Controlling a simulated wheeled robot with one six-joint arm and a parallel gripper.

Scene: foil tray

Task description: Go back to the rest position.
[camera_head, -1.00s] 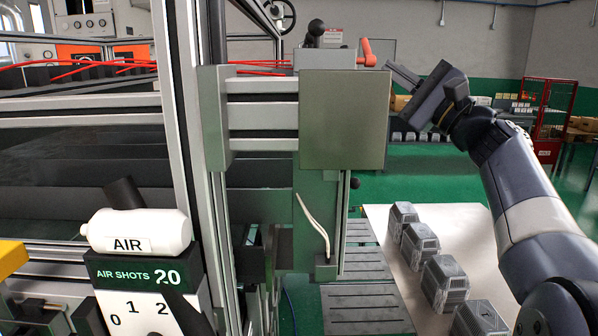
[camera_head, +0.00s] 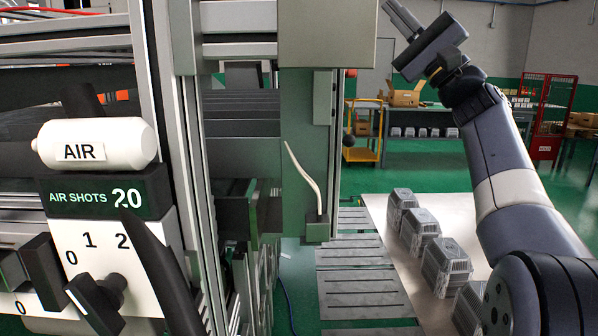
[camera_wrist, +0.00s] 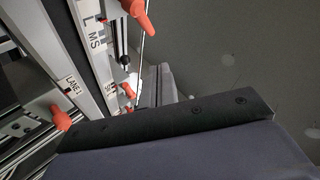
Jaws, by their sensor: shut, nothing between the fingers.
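My gripper (camera_head: 402,18) is at the top of the head view, right of the machine's grey-green plate (camera_head: 327,30). Its fingers lie close together, shut and empty, and point up and left. My arm comes up from the lower right to hold it, clear of the blocks on the table. In the wrist view a dark plate and a blue-grey surface, which look like my own parts, fill the lower part.
The machine frame (camera_head: 181,150) stands left and centre, with an AIR bottle (camera_head: 120,140) and a dial panel (camera_head: 100,245). Orange knobs (camera_wrist: 62,118) show near the wrist camera. Green floor is open behind.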

